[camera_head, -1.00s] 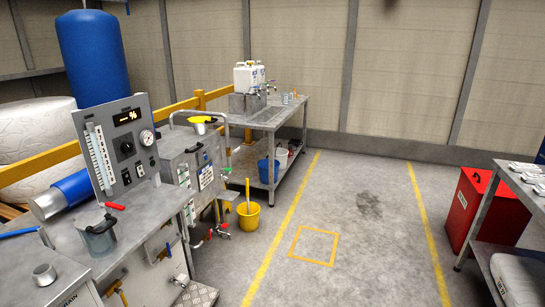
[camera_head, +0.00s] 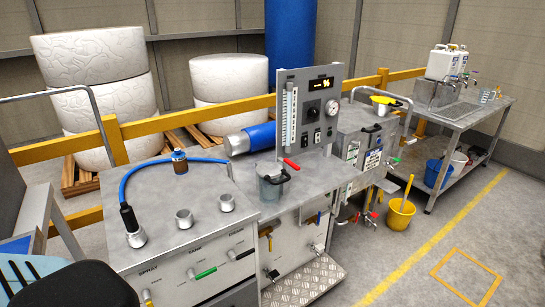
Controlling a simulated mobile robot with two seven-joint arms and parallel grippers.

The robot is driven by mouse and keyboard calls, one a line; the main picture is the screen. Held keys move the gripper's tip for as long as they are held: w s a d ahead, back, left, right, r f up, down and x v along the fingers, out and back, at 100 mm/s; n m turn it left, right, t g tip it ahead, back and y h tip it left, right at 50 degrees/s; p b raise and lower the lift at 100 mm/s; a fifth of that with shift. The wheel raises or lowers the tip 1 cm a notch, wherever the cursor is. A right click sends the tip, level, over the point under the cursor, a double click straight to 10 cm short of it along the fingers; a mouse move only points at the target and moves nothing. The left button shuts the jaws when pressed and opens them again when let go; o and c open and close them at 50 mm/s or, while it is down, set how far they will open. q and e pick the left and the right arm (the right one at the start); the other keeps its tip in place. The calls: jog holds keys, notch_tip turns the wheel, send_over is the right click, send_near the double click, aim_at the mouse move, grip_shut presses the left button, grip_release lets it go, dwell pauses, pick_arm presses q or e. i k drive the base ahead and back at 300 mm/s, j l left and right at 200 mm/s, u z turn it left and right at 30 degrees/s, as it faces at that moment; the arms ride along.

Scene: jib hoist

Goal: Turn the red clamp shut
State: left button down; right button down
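The pot stands in front of the upright gauge panel (camera_head: 306,118). Small red valve handles (camera_head: 373,215) also show low on the steel tank unit (camera_head: 366,150) to the right. Neither of my grippers is in view.
A checkered step plate (camera_head: 303,284) lies below the pot's bench. A yellow bucket (camera_head: 400,213) stands on the floor. A black rounded shape fills the bottom left. Floor at right is clear.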

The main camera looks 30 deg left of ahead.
aim_at(285, 161)
jog(key=i+j+u, duration=0.15)
jog(key=j+u, duration=0.2)
jog(key=i+j+u, duration=0.2)
jog(key=u, duration=0.15)
